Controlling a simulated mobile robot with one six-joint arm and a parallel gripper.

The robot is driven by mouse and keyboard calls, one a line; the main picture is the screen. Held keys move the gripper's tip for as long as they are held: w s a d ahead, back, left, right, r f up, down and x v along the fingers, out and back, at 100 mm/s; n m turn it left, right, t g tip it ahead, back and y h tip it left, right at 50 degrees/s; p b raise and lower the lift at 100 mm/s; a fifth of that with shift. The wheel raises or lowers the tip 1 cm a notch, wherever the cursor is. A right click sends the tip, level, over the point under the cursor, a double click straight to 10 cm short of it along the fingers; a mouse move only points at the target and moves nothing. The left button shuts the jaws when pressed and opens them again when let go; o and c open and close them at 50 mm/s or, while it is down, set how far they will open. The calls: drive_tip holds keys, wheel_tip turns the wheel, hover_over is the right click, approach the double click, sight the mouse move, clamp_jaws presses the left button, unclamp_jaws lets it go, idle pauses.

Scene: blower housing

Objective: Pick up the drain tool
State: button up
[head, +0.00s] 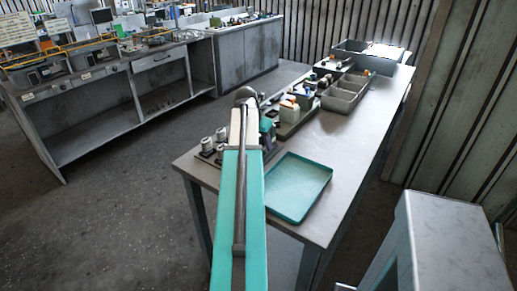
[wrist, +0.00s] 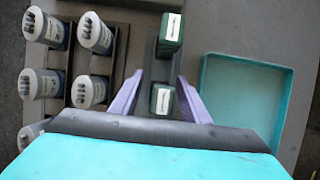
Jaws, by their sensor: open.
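I cannot tell for certain which item is the drain tool. In the wrist view my gripper (wrist: 160,79) is open, its two purple fingers apart. A green block with a white label (wrist: 162,99) stands between the fingers, with a gap visible on each side. A second green labelled block (wrist: 170,29) stands just beyond it on the same dark grey holder (wrist: 153,64). In the head view my arm hides the gripper and these blocks.
Several pale-capped cylinders (wrist: 96,35) stand in dark racks to the left. A teal tray (head: 297,187) lies to the right on the grey table (head: 340,140). Grey bins (head: 345,93) and bottles stand farther back. Workbenches (head: 110,120) are across the floor.

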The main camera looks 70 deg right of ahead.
idle(0.4)
drive_tip(key=c, duration=1)
drive_tip(key=shift+o, duration=0.2)
drive_tip(key=shift+r, duration=0.25)
wheel_tip(320, 180, up, 3)
drive_tip(key=shift+r+b, duration=0.1)
drive_tip(key=shift+b, duration=0.45)
drive_tip(key=s+a+r+b, duration=0.1)
drive_tip(key=s+a+b, duration=0.3)
drive_tip(key=s+a, duration=0.5)
drive_tip(key=shift+a+r, duration=0.15)
drive_tip(key=shift+a, duration=1.95)
drive_tip(key=shift+r, duration=0.1)
